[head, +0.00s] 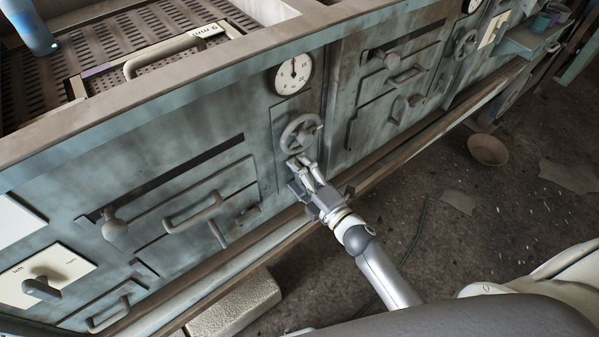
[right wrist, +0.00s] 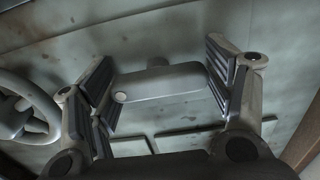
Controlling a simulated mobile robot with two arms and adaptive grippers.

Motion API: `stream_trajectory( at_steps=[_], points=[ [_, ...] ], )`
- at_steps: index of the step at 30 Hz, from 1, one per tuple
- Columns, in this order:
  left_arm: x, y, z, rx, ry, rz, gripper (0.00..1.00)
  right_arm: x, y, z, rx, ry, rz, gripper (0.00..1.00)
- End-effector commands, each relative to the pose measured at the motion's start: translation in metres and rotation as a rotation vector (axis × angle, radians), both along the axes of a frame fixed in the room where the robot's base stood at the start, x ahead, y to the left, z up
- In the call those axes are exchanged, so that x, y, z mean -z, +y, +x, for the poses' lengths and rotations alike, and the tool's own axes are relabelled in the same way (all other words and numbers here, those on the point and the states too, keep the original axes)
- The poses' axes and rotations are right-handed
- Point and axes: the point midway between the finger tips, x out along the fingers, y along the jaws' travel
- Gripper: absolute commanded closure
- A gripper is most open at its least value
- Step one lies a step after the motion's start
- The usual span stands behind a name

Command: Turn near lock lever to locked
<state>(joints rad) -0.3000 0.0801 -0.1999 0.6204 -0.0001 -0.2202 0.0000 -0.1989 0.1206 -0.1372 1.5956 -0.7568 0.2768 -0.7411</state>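My right gripper (head: 303,172) is at the front of the green-grey cabinet (head: 232,112), just below a small handwheel (head: 301,133). In the right wrist view a smooth grey lever (right wrist: 158,83) with a round pin at its left end lies between the two fingers of the gripper (right wrist: 165,88). The fingers are spread apart; I cannot tell whether either touches the lever. In the head view the gripper covers this spot. Another small lever (head: 246,216) shows on the near door, left of the gripper. My left gripper is not in view.
A round dial (head: 294,74) sits above the handwheel, which also shows in the right wrist view (right wrist: 14,122). The near door has a bar handle (head: 193,213) and a knob (head: 114,229). A pale block (head: 235,307) and a bowl (head: 488,150) lie on the floor.

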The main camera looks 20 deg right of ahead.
Motion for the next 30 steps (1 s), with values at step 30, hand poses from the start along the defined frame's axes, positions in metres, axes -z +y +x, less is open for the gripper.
stream_trajectory(
  at_steps=[30],
  points=[
    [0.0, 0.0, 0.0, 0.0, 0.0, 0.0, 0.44, 0.0, -0.032, -0.088, 0.001, 0.003, 0.001, 0.07]
  ],
)
